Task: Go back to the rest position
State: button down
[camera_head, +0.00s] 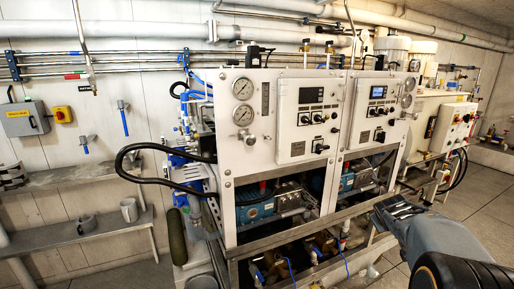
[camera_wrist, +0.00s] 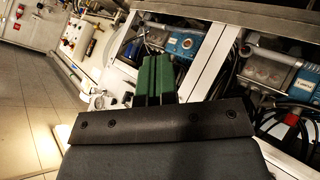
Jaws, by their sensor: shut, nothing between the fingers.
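My gripper (camera_head: 384,210) is at the lower right of the head view, at the end of my grey and black arm. It is in front of the lower right part of the white watermaker frame (camera_head: 228,215). In the wrist view my gripper (camera_wrist: 155,62) shows as two green fingers side by side beyond a dark plate. The fingers are shut with nothing held. The watermaker's blue pumps (camera_wrist: 180,43) are behind and to the right of the fingers in that view. I cannot tell the exact gap between the fingers and the frame.
The white panels carry gauges (camera_head: 243,115) and small displays. A black hose (camera_head: 150,147) loops out on the left. A shelf (camera_head: 75,232) with a grey mug (camera_head: 129,210) is on the left wall. A control box (camera_head: 456,125) stands at right. Tiled floor (camera_head: 485,195) is open at right.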

jog(key=s+a+r+m+g+y+p, duration=0.1)
jog(key=s+a+r+g+y+p, duration=0.2)
jog(key=s+a, duration=2)
jog(key=a+g+y+p, duration=0.1)
jog(key=y+p, duration=0.2)
jog(key=p, duration=0.1)
jog(key=shift+r+m, duration=0.2)
jog(key=shift+m, duration=0.2)
jog(key=c, duration=1.9)
grip_release()
